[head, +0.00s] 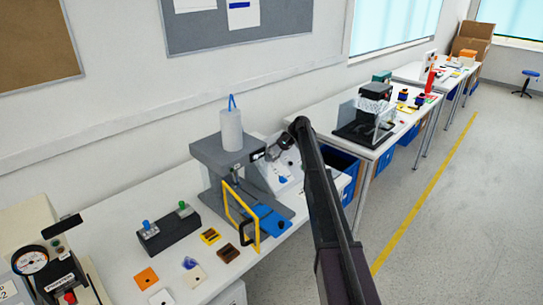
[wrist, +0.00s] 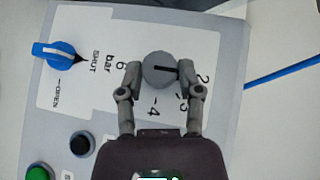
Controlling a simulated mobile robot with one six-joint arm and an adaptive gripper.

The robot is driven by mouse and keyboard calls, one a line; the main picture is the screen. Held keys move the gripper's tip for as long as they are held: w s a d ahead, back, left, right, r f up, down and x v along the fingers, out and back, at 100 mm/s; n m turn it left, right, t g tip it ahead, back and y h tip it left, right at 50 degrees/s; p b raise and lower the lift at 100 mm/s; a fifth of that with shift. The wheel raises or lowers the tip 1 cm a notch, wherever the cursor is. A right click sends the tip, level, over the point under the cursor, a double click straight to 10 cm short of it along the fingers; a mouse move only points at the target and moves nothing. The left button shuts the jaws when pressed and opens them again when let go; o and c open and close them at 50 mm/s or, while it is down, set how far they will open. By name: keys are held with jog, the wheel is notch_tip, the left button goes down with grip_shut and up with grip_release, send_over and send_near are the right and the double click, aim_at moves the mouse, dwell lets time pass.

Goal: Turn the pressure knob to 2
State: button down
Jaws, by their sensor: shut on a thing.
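The grey round pressure knob (wrist: 158,72) sits on the sloped white panel (wrist: 75,100), with a scale around it. Its black pointer line points to the picture's right, toward the side where the 2 is printed. The numbers 2, 3, 4 and 6 and the word bar show, some partly covered by my fingers. My gripper (wrist: 160,78) is shut on the knob, one finger on each side. In the head view my gripper (head: 273,152) is at the panel (head: 284,178), and the knob cannot be made out there.
On the same panel are a blue shut/open valve handle (wrist: 60,55), a black button (wrist: 82,144) and a green button (wrist: 38,173). A grey press stand (head: 215,155) with a white cylinder (head: 231,130) stands left of my gripper. A yellow frame (head: 241,215) is in front.

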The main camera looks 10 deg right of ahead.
jog(key=shift+s+a, duration=0.1)
jog(key=shift+s, duration=0.05)
jog(key=shift+c, duration=1.3)
grip_release()
jog(key=shift+f+m+b, duration=0.15)
jog(key=shift+m+b, duration=0.15)
jog(key=shift+b, duration=0.1)
